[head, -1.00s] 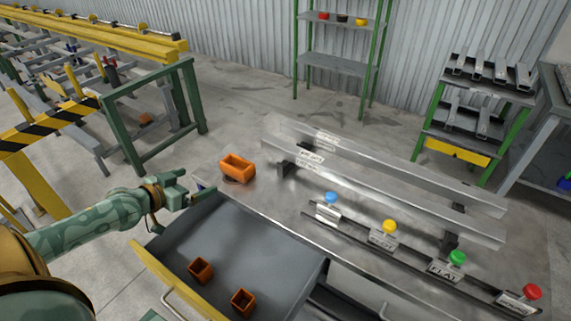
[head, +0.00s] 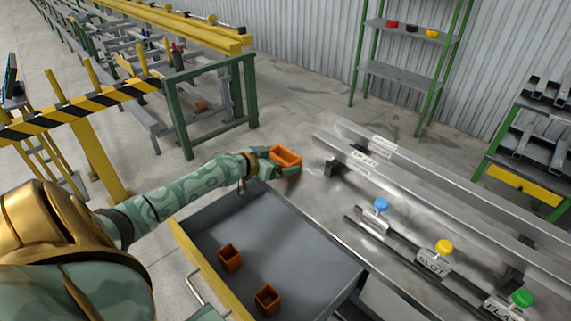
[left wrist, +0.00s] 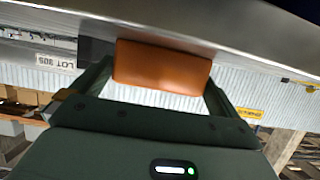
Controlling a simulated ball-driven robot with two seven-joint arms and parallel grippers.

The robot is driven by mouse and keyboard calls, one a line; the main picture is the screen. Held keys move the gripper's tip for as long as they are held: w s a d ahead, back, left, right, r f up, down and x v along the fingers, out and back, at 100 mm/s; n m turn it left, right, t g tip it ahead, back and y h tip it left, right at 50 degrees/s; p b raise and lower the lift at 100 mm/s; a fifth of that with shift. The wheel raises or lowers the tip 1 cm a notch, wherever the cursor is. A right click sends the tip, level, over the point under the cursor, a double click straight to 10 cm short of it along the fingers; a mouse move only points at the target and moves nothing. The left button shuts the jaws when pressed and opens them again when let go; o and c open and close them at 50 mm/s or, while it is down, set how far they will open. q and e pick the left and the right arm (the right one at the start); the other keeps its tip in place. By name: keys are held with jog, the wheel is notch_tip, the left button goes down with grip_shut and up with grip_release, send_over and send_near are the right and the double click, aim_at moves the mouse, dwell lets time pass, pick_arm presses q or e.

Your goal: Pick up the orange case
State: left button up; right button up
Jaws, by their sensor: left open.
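The orange case (head: 286,157), an open-topped box, is at the near left end of the metal table. My left gripper (head: 272,166) is at the case in the head view, its fingers partly hidden by the arm and case. In the left wrist view the case (left wrist: 162,66) spans the gap between the fingers of the gripper (left wrist: 158,84). The jaws are open with the case between their tips; I cannot tell whether either finger touches it. My right gripper is out of view.
An open grey drawer (head: 285,240) below the table holds two small orange boxes (head: 230,258) (head: 267,298). Long metal rails (head: 420,195) run along the table. Blue (head: 381,204), yellow (head: 443,247) and green (head: 522,298) knobs stand in front of them.

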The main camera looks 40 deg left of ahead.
pick_arm(q)
jog(key=shift+x, duration=0.8)
jog(key=shift+w+f, duration=0.1)
jog(key=shift+w, duration=0.15)
jog(key=c, duration=0.7)
